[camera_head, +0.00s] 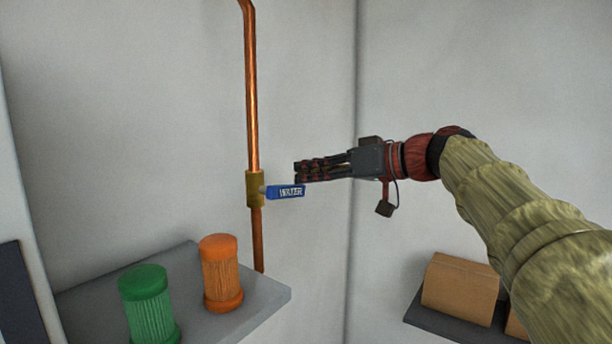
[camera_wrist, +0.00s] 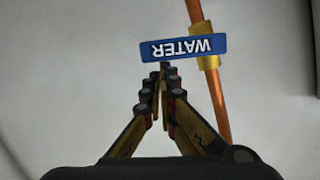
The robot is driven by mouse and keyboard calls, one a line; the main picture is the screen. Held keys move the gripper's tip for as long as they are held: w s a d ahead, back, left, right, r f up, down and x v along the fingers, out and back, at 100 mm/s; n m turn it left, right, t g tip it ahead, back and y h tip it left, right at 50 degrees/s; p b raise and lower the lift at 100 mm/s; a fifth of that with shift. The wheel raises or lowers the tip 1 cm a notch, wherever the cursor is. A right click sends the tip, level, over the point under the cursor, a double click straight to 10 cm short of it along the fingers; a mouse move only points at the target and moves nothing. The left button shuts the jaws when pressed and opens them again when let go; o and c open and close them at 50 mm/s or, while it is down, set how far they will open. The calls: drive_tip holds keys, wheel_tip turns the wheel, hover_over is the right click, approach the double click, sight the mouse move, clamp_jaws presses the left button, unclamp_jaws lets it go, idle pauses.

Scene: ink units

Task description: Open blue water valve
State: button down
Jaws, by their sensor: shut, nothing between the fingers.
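The blue valve handle (camera_head: 286,192), lettered WATER, sticks out level to the right from a brass fitting (camera_head: 254,188) on a vertical copper pipe (camera_head: 253,100). My gripper (camera_head: 297,171) is shut and empty, just above and to the right of the handle in the head view. In the wrist view the handle (camera_wrist: 183,47) shows upside down, beyond the closed fingertips (camera_wrist: 162,68). The tips overlap its near edge in the picture; I cannot tell whether they touch it. The brass fitting (camera_wrist: 204,60) shows behind the handle's right part in the wrist view.
A grey shelf (camera_head: 262,297) at lower left holds a green ribbed canister (camera_head: 149,305) and an orange one (camera_head: 221,273). A cardboard box (camera_head: 460,289) sits on a dark shelf at lower right. The wall corner lies behind my gripper. The space around the handle is clear.

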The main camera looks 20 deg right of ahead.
wheel_tip(320, 180, down, 9)
drive_tip(key=s+a+m+y+b, duration=0.15)
drive_tip(key=m+y+b, duration=0.25)
drive_tip(key=m+b, duration=0.55)
drive_tip(key=v, duration=1.1)
drive_tip(key=shift+s+d+r+m+g, duration=0.2)
drive_tip(key=shift+s+r+m+g, duration=0.1)
drive_tip(key=shift+r+m, duration=0.2)
